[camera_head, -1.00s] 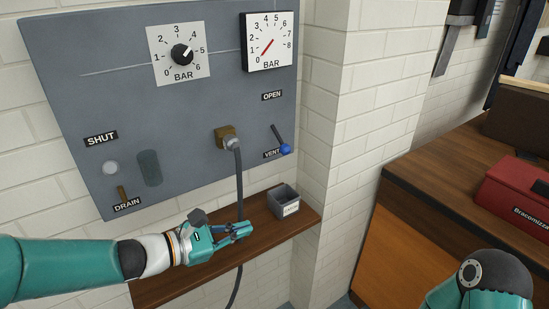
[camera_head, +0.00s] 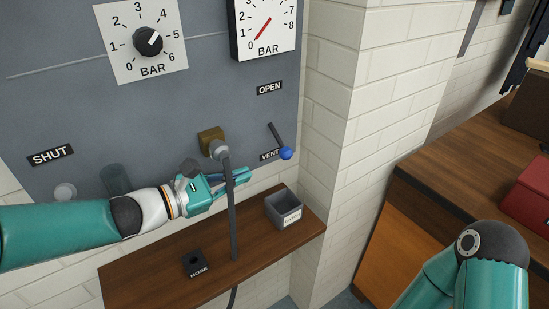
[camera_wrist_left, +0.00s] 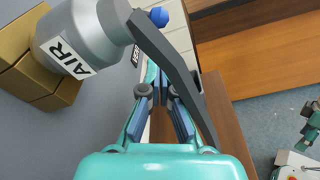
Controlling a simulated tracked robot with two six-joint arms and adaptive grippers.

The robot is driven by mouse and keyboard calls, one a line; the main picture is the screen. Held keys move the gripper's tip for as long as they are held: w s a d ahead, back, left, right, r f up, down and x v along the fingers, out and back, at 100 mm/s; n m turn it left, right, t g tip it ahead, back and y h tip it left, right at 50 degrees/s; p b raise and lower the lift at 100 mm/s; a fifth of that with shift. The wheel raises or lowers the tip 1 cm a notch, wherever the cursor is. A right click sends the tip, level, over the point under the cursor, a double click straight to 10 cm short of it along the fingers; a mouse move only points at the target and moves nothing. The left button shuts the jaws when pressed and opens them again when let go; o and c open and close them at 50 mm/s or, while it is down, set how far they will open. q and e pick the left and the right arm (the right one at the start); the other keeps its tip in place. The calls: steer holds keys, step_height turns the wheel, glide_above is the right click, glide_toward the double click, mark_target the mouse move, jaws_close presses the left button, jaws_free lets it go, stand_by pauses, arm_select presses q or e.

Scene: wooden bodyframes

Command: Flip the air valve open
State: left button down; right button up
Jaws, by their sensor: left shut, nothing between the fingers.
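A shelf (camera_head: 165,262) below carries a small grey bin (camera_head: 284,211) and a HOSE block (camera_head: 197,265). A white brick wall stands right.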

mark_target(279, 140)
arm_select(q)
steer(key=p+x, duration=0.1)
steer(key=x, duration=0.9)
steer(key=shift+a+f+p, duration=0.15)
steer(key=shift+a+p, duration=0.05)
steer(key=shift+p, duration=0.2)
steer(key=shift+w, duration=0.1)
steer(key=shift+s+d+r+b, duration=0.2)
steer(key=shift+s+r+b, duration=0.15)
steer(key=shift+b, duration=0.45)
